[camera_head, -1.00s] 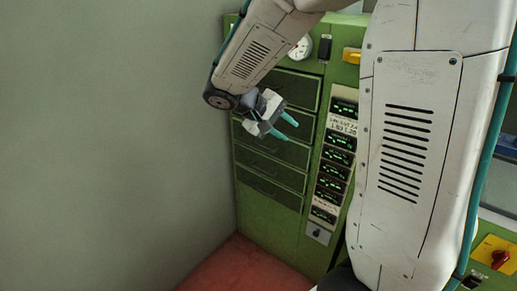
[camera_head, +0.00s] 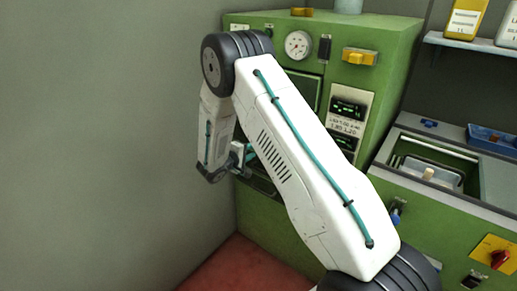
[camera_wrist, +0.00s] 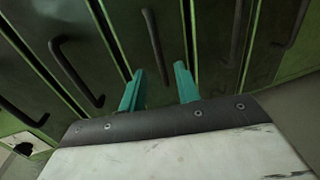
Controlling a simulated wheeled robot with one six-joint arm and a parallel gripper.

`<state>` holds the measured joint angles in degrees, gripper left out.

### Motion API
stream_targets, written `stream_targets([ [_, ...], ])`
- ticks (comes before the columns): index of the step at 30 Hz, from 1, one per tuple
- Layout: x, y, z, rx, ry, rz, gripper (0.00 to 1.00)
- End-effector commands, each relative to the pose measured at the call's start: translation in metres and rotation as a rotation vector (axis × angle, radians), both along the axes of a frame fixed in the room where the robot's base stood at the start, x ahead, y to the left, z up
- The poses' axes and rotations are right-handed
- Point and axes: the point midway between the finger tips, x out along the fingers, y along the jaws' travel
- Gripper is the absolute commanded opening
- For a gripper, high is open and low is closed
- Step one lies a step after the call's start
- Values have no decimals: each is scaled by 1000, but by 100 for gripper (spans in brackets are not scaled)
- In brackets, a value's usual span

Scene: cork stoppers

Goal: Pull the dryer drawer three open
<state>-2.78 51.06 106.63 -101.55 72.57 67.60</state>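The green dryer (camera_head: 385,50) stands in the corner in the head view. My arm covers most of its drawer fronts; part of an upper drawer front (camera_head: 303,90) shows. In the wrist view several dark drawer fronts run as tilted strips, each with a dark bar handle. My gripper (camera_wrist: 158,84) is open, its two teal fingers apart and pointing at the fronts. One handle (camera_wrist: 154,45) lies ahead, in line with the gap between the fingers; I see no contact. Another handle (camera_wrist: 76,72) is to its left. I cannot tell which is drawer three. No drawer looks pulled out.
A grey wall (camera_head: 110,120) is close on the left of the dryer. A green bench with an open basin (camera_head: 435,165) stands to the right, with a blue tray (camera_head: 492,138). A shelf (camera_head: 475,42) is above it. The red floor (camera_head: 255,265) is clear in front.

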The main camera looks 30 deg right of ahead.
Motion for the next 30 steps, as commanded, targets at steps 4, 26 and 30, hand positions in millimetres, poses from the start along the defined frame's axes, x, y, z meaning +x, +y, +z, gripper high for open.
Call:
stream_targets([
  [4,8,-24,-6,2,1,-3,32],
  [26,17,-49,-11,0,2,-2,0],
  [30,16,-49,-11,1,2,-3,0],
])
